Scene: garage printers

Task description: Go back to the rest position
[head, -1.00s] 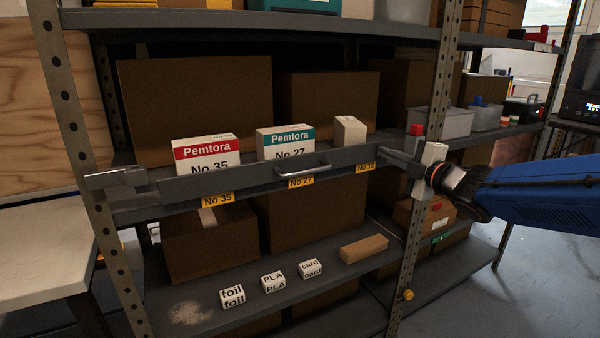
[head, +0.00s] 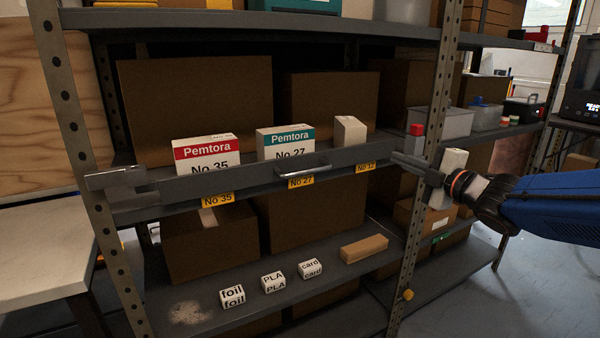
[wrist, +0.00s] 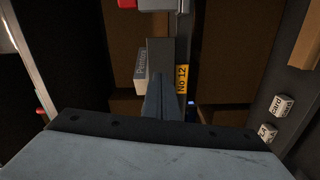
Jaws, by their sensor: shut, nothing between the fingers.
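My gripper (head: 408,160) is at the right end of the shelf's front bar, by the upright post. Its fingers point left and are shut with nothing between them. In the wrist view the shut fingers (wrist: 158,98) show in front of the bar near the yellow No 12 label (wrist: 182,78). My blue arm reaches in from the right. The grey bar (head: 220,184) with a handle (head: 303,171) runs along the middle shelf, in front of the red No 35 box (head: 206,152), the teal No 27 box (head: 286,142) and a plain white box (head: 350,131).
On the lower shelf stand the foil block (head: 232,296), PLA block (head: 273,281), card block (head: 310,268) and a tan block (head: 364,249). The perforated upright (head: 432,110) is close to my gripper. Grey bins (head: 441,122) stand behind it. Open floor (head: 520,270) lies at lower right.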

